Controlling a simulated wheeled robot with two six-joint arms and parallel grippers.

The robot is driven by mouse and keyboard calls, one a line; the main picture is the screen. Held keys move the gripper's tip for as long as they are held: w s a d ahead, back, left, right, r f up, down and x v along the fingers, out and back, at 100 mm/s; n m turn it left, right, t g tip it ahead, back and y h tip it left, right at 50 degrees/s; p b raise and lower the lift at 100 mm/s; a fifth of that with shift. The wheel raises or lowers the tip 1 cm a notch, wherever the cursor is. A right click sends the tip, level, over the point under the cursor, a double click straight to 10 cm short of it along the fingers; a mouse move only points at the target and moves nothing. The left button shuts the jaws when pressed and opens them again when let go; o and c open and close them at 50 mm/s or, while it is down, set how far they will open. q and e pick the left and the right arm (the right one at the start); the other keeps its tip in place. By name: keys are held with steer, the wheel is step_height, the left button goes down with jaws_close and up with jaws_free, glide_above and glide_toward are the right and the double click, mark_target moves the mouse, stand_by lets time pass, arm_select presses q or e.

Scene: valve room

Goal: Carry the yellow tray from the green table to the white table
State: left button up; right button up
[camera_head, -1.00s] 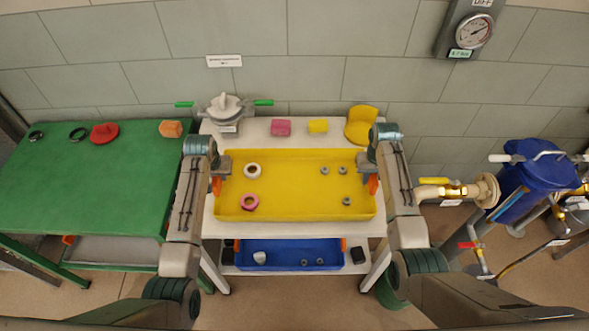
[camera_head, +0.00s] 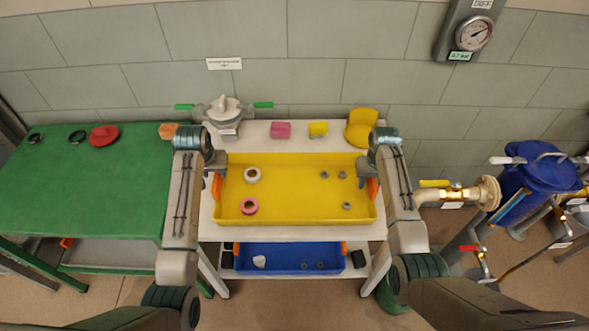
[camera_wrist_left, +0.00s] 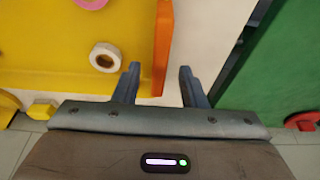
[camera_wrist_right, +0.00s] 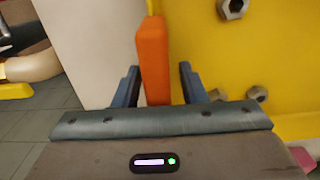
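The yellow tray (camera_head: 300,215) rests on the white table (camera_head: 290,233) and holds a white ring (camera_head: 252,175), a pink ring (camera_head: 249,206) and several metal nuts (camera_head: 346,206). The green table (camera_head: 100,200) stands to its left. My left gripper (camera_wrist_left: 158,75) is open, with the tray's left orange handle (camera_wrist_left: 163,45) between its fingers but not clamped. My right gripper (camera_wrist_right: 158,75) is open around the right orange handle (camera_wrist_right: 152,60), with a gap on both sides.
Behind the tray are a valve (camera_head: 226,112), a pink block (camera_head: 280,130), a yellow block (camera_head: 318,129) and a yellow bracket (camera_head: 361,127). A blue tray (camera_head: 290,258) sits on the lower shelf. Pipes with a brass valve (camera_head: 455,190) stand at the right.

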arm_select(q)
steer(key=v, duration=0.5)
steer(key=shift+r, duration=0.25)
arm_select(e)
steer(key=shift+r, duration=0.15)
step_height(320, 180, up, 12)
steer(key=shift+f, duration=0.1)
